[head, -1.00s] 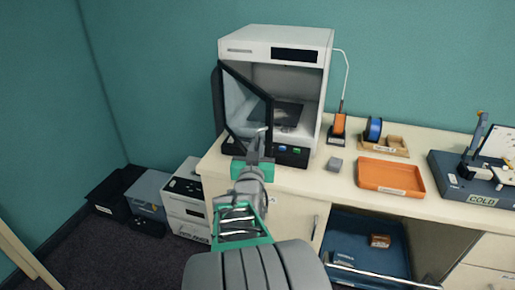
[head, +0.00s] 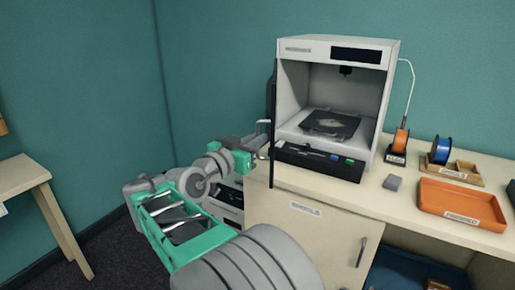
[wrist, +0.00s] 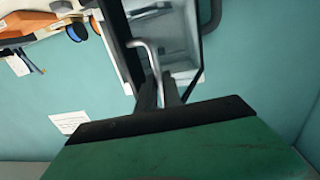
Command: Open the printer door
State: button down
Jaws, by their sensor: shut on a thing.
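The white printer (head: 388,95) stands on the bench with its front open, and its dark bed shows inside. Its black-framed door (head: 272,120) is swung out to the left and appears nearly edge-on in the head view. My gripper (head: 262,140) is at the door's free side, left of the printer. In the wrist view my gripper (wrist: 158,95) is shut on the thin metal door handle (wrist: 147,50), with the door's frame and pane (wrist: 120,45) just beyond. The exact contact at the fingertips is partly hidden.
On the bench right of the printer are an orange spool (head: 400,140), a blue spool (head: 441,150), a small grey block (head: 393,182) and an orange tray (head: 460,204). A cabinet (head: 310,240) is below. A wooden table (head: 25,175) stands at the left.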

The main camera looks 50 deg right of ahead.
jog(key=shift+f, duration=0.1)
jog(key=c, duration=1.5)
grip_release()
jog(key=shift+w, duration=0.1)
